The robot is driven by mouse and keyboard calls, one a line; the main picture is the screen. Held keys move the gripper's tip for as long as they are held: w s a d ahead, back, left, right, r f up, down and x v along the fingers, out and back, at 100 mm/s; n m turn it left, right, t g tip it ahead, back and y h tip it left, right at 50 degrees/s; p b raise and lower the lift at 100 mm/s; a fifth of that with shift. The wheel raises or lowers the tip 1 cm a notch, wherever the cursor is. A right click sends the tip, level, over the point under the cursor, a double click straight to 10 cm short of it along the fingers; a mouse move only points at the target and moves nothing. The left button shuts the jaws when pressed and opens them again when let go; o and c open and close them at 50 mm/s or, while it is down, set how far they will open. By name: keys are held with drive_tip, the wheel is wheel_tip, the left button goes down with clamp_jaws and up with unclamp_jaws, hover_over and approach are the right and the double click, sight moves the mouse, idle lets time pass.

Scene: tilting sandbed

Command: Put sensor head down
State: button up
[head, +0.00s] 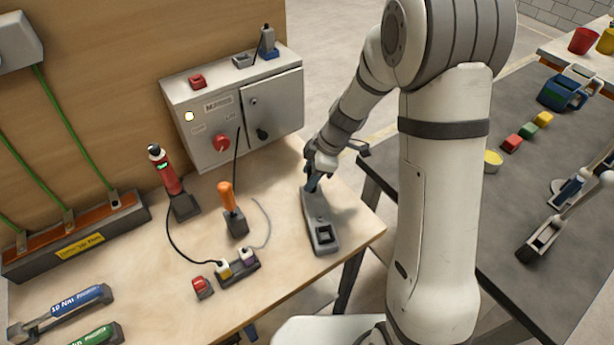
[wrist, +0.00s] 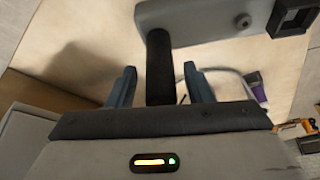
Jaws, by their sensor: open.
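A grey elongated body with a square dark socket at its near end lies flat at the right side of the wooden bench; it looks like the sensor head (head: 318,222), though no label confirms this. In the wrist view the grey body (wrist: 215,20) crosses the top, and a black cylindrical grip (wrist: 159,60) sticks out from it towards me. My gripper (head: 312,184) is at the far end of the body. Its blue fingers (wrist: 160,84) stand open, one on each side of the black grip, with a gap on both sides.
A wooden bench (head: 285,275) holds a grey control cabinet (head: 237,105), a red handheld device (head: 165,172), an orange-handled tool (head: 228,197) and a small socket strip (head: 238,270). The bench edge lies close right of the grey body. A dark table (head: 470,215) stands further right.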

drive_tip(key=b+v, duration=0.1)
drive_tip(key=v, duration=1)
drive_tip(key=s+d+r+m+t+h, duration=0.1)
drive_tip(key=s+d+r+m, duration=0.1)
drive_tip(key=s+m, duration=0.4)
drive_tip(key=s+d+r+m+t+h, duration=0.1)
drive_tip(key=s+d+r+m+h, duration=0.1)
drive_tip(key=s+d+m, duration=0.2)
drive_tip(key=s+d+r+m+t+h, duration=0.1)
drive_tip(key=s+d+r+m, duration=0.2)
drive_tip(key=s+m, duration=0.5)
drive_tip(key=s, duration=0.2)
drive_tip(key=shift+s+d+m+h, duration=0.3)
drive_tip(key=shift+s+d, duration=0.05)
drive_tip(key=shift+d, duration=0.05)
